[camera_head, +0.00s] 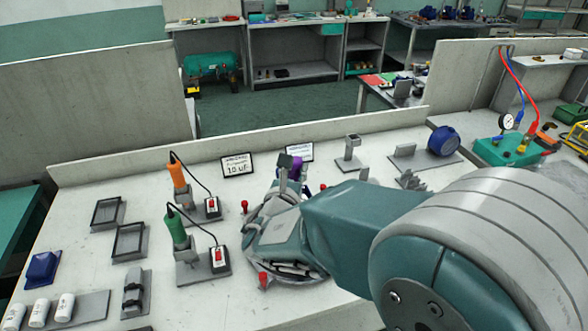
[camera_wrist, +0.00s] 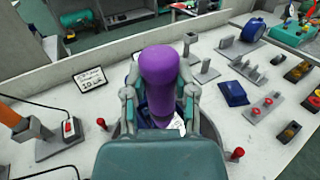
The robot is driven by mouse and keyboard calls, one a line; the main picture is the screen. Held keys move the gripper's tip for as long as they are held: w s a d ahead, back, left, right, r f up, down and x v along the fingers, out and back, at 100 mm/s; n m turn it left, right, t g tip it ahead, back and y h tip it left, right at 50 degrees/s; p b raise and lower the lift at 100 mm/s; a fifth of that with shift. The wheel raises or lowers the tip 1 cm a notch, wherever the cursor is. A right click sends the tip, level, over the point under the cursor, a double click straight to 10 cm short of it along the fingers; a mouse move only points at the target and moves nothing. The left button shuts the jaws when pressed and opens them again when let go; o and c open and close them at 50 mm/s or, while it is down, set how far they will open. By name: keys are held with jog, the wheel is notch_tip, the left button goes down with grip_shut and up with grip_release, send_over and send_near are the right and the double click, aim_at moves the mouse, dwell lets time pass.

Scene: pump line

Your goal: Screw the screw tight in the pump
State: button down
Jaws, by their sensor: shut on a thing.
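My gripper (camera_wrist: 161,98) is shut on a purple tool handle (camera_wrist: 160,72), which stands between its two grey fingers in the wrist view. A small part of the purple handle also shows in the head view (camera_head: 296,168), above my wrist. The tool's lower end is hidden behind my gripper. I cannot make out the screw in either view. A blue round body (camera_head: 443,140), possibly a pump part, sits on a grey fixture at the back right of the bench; it also shows in the wrist view (camera_wrist: 253,29). I cannot tell whether a pump is under the tool.
Orange (camera_head: 178,172) and green (camera_head: 176,228) corded tools stand in holders at left. Red-topped posts (camera_head: 244,206) flank my gripper. A label card (camera_head: 237,164) stands behind it. Empty trays (camera_head: 129,241) lie at left. A low wall (camera_head: 300,136) edges the bench.

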jog(key=shift+m+g+h, duration=0.8)
jog(key=shift+m+h, duration=0.7)
jog(key=shift+h, duration=0.7)
jog(key=m+g+h, duration=0.3)
jog(key=h, duration=0.1)
jog(key=shift+w, duration=0.1)
jog(key=shift+m+g+h, duration=0.7)
jog(key=shift+m+g, duration=0.1)
jog(key=shift+g, duration=0.1)
jog(key=m+g+h, duration=0.1)
jog(key=m+g, duration=0.1)
jog(key=g, duration=0.1)
jog(key=m+g+h, duration=0.2)
jog(key=shift+f+g, duration=0.1)
jog(key=shift+g, duration=0.3)
jog(key=shift+m+g, duration=0.3)
